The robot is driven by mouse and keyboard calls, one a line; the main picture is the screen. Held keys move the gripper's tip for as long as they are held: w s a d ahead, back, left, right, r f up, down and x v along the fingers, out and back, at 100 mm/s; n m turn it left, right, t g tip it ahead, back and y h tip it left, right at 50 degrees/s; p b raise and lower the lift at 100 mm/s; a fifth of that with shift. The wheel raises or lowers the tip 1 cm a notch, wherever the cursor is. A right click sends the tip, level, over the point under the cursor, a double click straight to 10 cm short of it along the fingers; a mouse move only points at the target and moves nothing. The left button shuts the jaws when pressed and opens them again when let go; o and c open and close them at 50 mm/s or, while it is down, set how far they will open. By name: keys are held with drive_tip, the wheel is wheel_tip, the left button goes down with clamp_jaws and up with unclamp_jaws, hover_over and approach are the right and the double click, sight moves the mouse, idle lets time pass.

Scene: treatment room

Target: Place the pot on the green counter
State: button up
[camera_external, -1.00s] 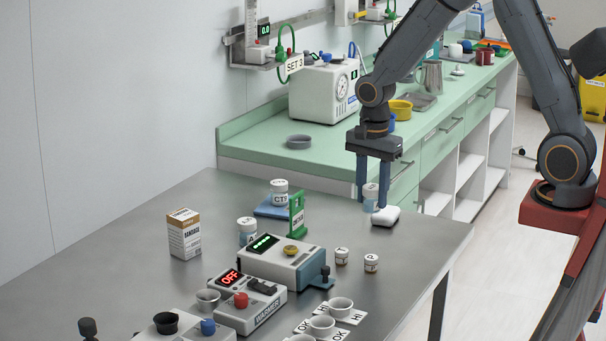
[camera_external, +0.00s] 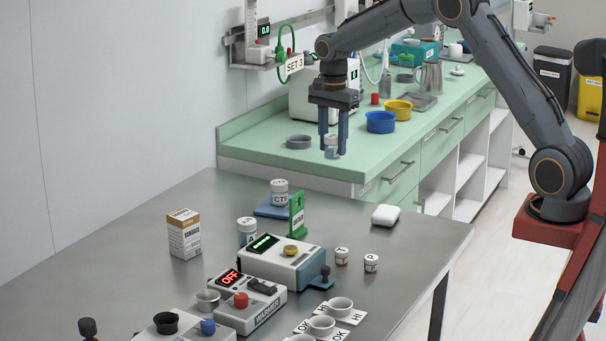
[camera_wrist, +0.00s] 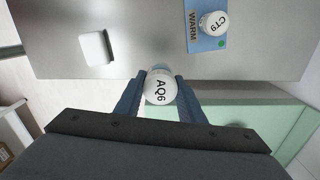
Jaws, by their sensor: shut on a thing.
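My gripper (camera_external: 333,146) is shut on a small white-capped pot (camera_external: 331,152). In the wrist view the pot's white lid (camera_wrist: 160,88) reads AQ6 between the two blue fingers. The green counter (camera_external: 260,146) runs along the back wall. In the external view the pot appears in front of the counter's near end, close to its front edge; its exact height above the surface is hard to tell. In the wrist view the green counter (camera_wrist: 245,118) shows partly, behind my gripper.
A grey dish (camera_external: 299,142), blue bowl (camera_external: 380,122) and yellow bowl (camera_external: 398,109) stand on the counter. The steel table (camera_external: 405,246) in front holds a white block (camera_external: 385,215), a CT9 pot (camera_external: 279,192) on a blue pad and devices. Bare green surface surrounds the grey dish.

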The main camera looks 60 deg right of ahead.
drive_tip(key=w+d+r+b, duration=0.1)
drive_tip(key=w+d+r, duration=0.15)
drive_tip(key=d, duration=0.75)
drive_tip(key=w+d+r+b, duration=0.1)
drive_tip(key=w+d+b, duration=0.15)
drive_tip(key=d, duration=0.75)
drive_tip(key=shift+a+f+p, duration=0.15)
drive_tip(key=shift+f+p, duration=0.75)
drive_tip(key=shift+f, duration=1.75)
drive_tip(key=shift+a+f+p, duration=0.1)
drive_tip(key=shift+f+p, duration=0.8)
drive_tip(key=shift+f, duration=1.7)
drive_tip(key=shift+f, duration=0.1)
drive_tip(key=o, duration=1)
drive_tip(key=shift+o, duration=0.2)
wheel_tip(320, 180, up, 12)
drive_tip(key=b, duration=0.3)
